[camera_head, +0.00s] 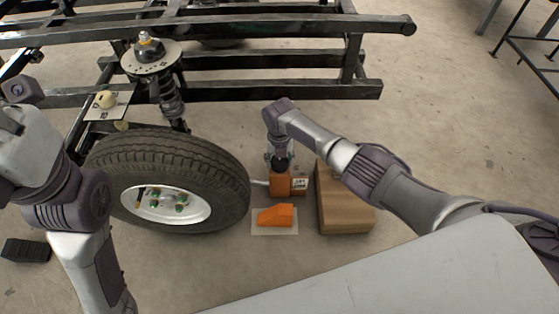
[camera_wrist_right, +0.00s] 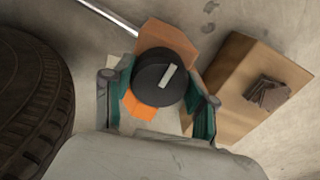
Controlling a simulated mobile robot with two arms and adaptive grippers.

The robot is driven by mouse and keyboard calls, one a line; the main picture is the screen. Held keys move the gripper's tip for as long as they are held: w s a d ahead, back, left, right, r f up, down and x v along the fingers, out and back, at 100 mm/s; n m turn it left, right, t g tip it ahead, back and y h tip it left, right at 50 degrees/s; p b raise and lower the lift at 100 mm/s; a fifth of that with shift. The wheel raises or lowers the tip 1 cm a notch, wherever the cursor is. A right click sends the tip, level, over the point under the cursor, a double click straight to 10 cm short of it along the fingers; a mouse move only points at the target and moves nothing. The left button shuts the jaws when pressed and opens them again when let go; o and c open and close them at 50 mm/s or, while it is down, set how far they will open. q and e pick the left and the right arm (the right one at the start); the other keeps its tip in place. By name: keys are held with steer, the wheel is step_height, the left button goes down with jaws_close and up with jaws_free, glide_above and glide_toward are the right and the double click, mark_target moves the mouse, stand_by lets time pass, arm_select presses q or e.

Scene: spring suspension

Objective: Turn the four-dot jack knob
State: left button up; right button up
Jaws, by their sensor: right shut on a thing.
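The jack is an orange block (camera_head: 280,184) on the floor right of the wheel, with a small white label (camera_head: 299,184) on its right side; its dots are too small to count. On its top is a round black knob (camera_wrist_right: 160,78) with a white pointer bar, tilted in the right wrist view. My right gripper (camera_head: 279,160) comes down from above. In the wrist view its green-padded fingers (camera_wrist_right: 162,97) stand on either side of the knob, shut on it. The gripper hides most of the knob in the head view. My left arm shows at the left; its fingertips are not visible.
A tyred wheel (camera_head: 225,180) lies left of the jack, with a metal bar between them. A cardboard box (camera_head: 345,205) stands close on the right. An orange wedge (camera_head: 277,215) sits on a pale sheet in front. The black frame (camera_head: 270,90) is behind.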

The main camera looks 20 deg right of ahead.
mark_target(279, 160)
steer(key=shift+n, duration=0.6)
steer(key=o, duration=1.2)
steer(key=shift+c, duration=0.2)
step_height(279, 160, up, 12)
